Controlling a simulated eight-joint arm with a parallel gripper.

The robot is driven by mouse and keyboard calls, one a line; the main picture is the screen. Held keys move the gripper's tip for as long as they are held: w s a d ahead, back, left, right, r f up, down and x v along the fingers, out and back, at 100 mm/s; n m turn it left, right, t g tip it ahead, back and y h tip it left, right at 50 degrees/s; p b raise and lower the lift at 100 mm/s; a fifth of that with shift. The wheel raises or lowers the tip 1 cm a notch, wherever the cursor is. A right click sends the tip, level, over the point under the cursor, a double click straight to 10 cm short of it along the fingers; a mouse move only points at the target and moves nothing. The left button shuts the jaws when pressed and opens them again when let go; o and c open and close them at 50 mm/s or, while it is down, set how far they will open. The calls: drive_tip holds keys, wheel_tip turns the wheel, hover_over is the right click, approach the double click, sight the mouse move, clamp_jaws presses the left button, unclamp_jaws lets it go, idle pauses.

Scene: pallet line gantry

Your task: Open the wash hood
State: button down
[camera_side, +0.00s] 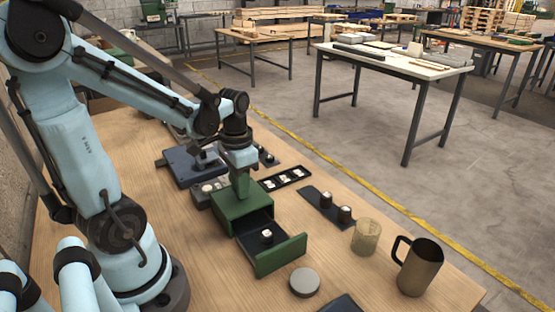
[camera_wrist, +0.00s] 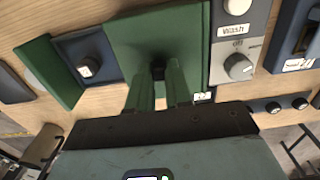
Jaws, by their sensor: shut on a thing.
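A green box (camera_side: 232,208) stands on the wooden bench, and its top fills the middle of the wrist view (camera_wrist: 185,35). Its drawer (camera_side: 281,256) is pulled out, with a small white-topped dark piece (camera_side: 267,236) inside. My gripper (camera_side: 241,192) points down onto the box top. In the wrist view my gripper (camera_wrist: 158,76) is shut on a small dark grip on that top; the fingers hide part of it. A grey panel (camera_wrist: 245,45) labelled "Wash", with a dial (camera_wrist: 238,67), lies beside the box. I cannot tell for certain which part is the wash hood.
A blue unit (camera_side: 181,174) stands behind the box. A tray of white-topped pieces (camera_side: 285,179) and a dark plate with two pieces (camera_side: 325,207) lie right of it. A glass jar (camera_side: 366,238), a mug (camera_side: 420,268) and a grey disc (camera_side: 304,282) stand near the front.

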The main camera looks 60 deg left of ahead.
drive_tip(key=c, duration=1)
unclamp_jaws()
drive_tip(key=shift+c, duration=0.2)
wheel_tip(320, 180, up, 12)
drive_tip(key=w+d+f+t, duration=0.1)
drive_tip(key=d+f+t, duration=0.1)
drive_tip(key=d, duration=0.3)
drive_tip(key=w+d+f+t, duration=0.2)
drive_tip(key=d+f+t, duration=0.1)
drive_tip(key=d+t, duration=0.2)
drive_tip(key=shift+w+d, duration=0.25)
drive_tip(key=shift+d, duration=0.15)
